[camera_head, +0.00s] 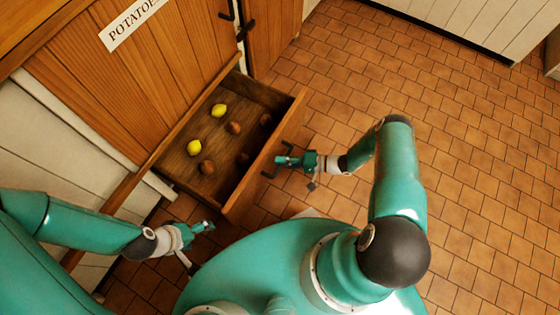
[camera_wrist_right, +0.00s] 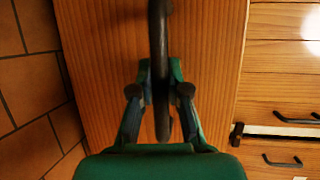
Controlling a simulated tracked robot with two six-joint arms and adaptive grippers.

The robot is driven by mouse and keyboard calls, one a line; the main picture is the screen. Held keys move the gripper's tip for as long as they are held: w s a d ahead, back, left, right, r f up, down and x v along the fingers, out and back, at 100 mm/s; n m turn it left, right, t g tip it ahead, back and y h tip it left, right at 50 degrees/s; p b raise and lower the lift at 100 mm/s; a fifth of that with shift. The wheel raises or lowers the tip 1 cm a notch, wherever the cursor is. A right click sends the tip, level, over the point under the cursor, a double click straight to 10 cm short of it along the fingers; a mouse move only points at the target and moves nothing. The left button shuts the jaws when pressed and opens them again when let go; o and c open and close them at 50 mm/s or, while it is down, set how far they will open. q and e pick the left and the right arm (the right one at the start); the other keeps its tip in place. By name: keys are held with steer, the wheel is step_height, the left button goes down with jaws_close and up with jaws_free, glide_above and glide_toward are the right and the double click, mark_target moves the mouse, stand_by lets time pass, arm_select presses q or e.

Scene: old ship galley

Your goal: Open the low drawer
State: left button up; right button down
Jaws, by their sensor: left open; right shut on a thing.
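The low drawer (camera_head: 266,170) stands well out from the wooden cabinet in the head view, and its inside shows. Several round things lie in it, among them a yellow one (camera_head: 219,111), another yellow one (camera_head: 194,148) and a brown one (camera_head: 207,167). My right gripper (camera_head: 284,161) is at the outside of the drawer front. In the right wrist view its fingers (camera_wrist_right: 160,105) are shut on the dark drawer handle (camera_wrist_right: 158,40), in front of the wooden drawer front (camera_wrist_right: 100,60). My left gripper (camera_head: 209,226) is open and empty, near the drawer's lower corner.
A cabinet front with a "POTATOES" label (camera_head: 131,22) rises behind the drawer. Dark handles (camera_head: 245,30) are on the cabinet doors. The tiled floor (camera_head: 470,150) to the right is clear. My base is close to the drawer front.

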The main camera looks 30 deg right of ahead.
steer(key=c, duration=1.1)
jaws_free()
steer(key=shift+s+a+f, duration=0.15)
steer(key=shift+s+a, duration=0.05)
steer(key=shift+c, duration=0.2)
steer(key=shift+d, duration=0.1)
steer(key=shift+w, duration=0.1)
steer(key=shift+d, duration=0.1)
steer(key=v, duration=1.2)
